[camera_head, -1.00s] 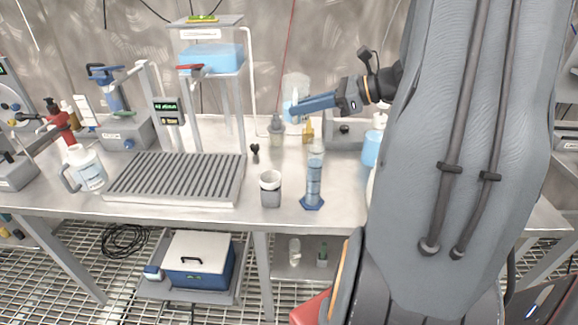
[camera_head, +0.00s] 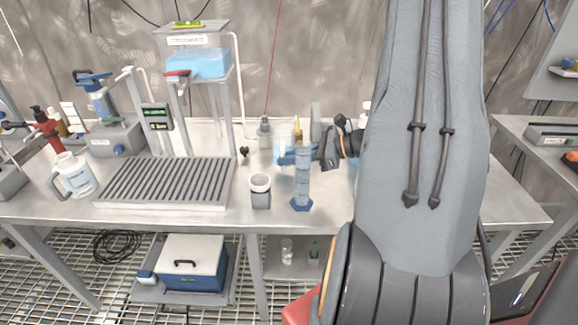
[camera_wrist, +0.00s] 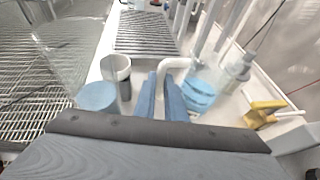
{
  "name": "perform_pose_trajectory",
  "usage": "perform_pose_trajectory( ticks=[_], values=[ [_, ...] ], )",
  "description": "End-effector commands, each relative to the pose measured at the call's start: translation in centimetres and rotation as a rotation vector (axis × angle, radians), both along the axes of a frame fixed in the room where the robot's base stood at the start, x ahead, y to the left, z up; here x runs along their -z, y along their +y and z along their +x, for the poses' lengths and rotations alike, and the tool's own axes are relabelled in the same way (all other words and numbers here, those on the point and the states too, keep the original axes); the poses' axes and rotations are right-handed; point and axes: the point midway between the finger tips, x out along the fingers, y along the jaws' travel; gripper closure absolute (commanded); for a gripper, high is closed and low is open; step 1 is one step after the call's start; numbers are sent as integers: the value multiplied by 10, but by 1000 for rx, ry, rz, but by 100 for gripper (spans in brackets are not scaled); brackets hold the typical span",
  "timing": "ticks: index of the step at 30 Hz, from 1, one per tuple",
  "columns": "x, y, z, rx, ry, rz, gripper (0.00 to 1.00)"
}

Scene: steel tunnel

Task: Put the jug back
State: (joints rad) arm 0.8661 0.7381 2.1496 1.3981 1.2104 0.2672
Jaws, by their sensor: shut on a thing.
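The clear jug with blue liquid (camera_wrist: 200,95) is just right of my fingers in the wrist view. Its pale handle (camera_wrist: 178,64) runs to the fingertips of my gripper (camera_wrist: 162,82), which is shut on it. In the head view the jug (camera_head: 280,142) is partly hidden behind the measuring cylinder, and my gripper (camera_head: 287,156) is low over the bench. The jug looks upright. I cannot tell whether its base touches the bench.
The blue measuring cylinder (camera_head: 302,180) stands in front of my gripper, with a white-rimmed grey cup (camera_head: 260,190) to its left. A slatted tray (camera_head: 165,182) and a white jug (camera_head: 74,175) stand further left. Bottles (camera_head: 265,132) and a yellow item (camera_wrist: 262,114) are close behind.

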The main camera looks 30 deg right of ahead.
Motion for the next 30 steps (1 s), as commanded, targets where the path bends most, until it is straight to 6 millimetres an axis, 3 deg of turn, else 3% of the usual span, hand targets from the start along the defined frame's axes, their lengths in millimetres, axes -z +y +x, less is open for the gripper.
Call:
perform_pose_trajectory(
  ticks=[7,21,22,25,30],
  values=[
    [28,1,0,-1,2,2,100],
    [36,0,0,-1,0,0,100],
    [36,0,0,-1,1,1,88],
    [35,0,0,-1,0,0,71],
    [35,0,0,-1,1,1,71]
  ],
)
